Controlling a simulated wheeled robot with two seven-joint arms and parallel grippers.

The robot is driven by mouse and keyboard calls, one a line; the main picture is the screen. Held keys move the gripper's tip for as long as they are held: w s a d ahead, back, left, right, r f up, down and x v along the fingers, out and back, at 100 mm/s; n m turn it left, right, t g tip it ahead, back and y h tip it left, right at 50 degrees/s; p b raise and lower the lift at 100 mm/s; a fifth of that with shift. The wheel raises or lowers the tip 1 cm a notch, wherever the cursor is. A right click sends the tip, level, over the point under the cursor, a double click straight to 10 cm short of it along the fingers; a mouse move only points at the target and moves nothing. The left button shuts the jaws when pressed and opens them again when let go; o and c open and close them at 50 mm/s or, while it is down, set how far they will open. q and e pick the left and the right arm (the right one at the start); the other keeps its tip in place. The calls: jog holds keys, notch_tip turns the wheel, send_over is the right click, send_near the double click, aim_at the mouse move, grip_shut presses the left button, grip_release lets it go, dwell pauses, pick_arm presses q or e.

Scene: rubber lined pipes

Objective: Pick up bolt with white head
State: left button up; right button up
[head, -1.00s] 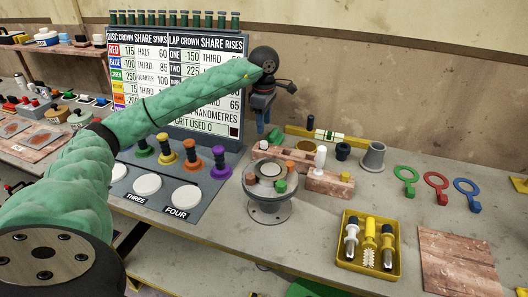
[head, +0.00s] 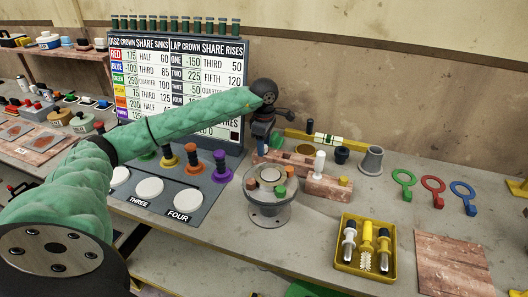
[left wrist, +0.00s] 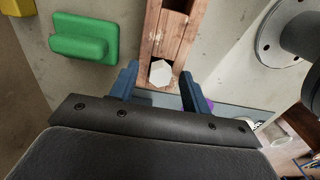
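In the left wrist view a white hexagonal bolt head (left wrist: 160,72) sits at the near end of a long reddish wooden block (left wrist: 172,35). My left gripper (left wrist: 158,84) is open, its two blue fingers apart on either side of the block end, with the white head between them. I cannot tell how far above the head the fingertips are. In the head view my left gripper (head: 261,146) points down at the left end of the wooden block (head: 327,187), and the bolt head is hidden there. My right gripper is out of view.
A round grey stand (head: 271,211) is close in front of the block. A green piece (left wrist: 82,40) lies beside the block. Coloured knobs, including a purple one (head: 221,168), are left.

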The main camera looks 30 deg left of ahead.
pick_arm(q)
grip_shut()
notch_tip(320, 180, up, 8)
jog(key=shift+r+b, duration=0.1)
jog(key=shift+b, duration=1.05)
notch_tip(320, 180, up, 7)
jog(key=p, duration=0.2)
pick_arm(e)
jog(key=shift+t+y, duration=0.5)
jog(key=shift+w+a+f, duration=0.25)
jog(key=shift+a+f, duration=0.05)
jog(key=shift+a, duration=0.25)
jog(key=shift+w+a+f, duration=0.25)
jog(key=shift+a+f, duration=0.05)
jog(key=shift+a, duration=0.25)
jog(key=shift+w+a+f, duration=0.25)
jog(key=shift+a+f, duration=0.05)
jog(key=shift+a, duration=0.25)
